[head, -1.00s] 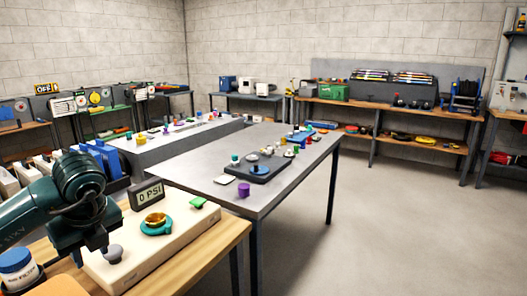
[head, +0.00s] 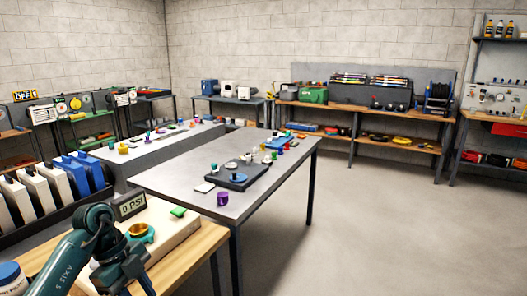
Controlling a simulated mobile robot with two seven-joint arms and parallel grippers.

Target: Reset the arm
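My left arm comes in at the lower left of the head view, bent down over a wooden bench (head: 195,262). Its gripper is cut off or hidden at the bottom edge, so its fingers do not show. Beside the arm on the bench is a pale board (head: 178,232) with a teal and gold ring fitting (head: 140,232), a green piece (head: 178,211) and a display reading 0 PSI (head: 130,206). The arm covers part of the board and partly overlaps the ring fitting. My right arm and gripper are not in view.
A grey table (head: 165,180) stands ahead with a dark tray (head: 240,180), a purple cup (head: 223,199) and small parts. White and blue binders (head: 75,175) stand at left. Shelving (head: 365,112) lines the back wall. The floor (head: 400,230) at right is clear.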

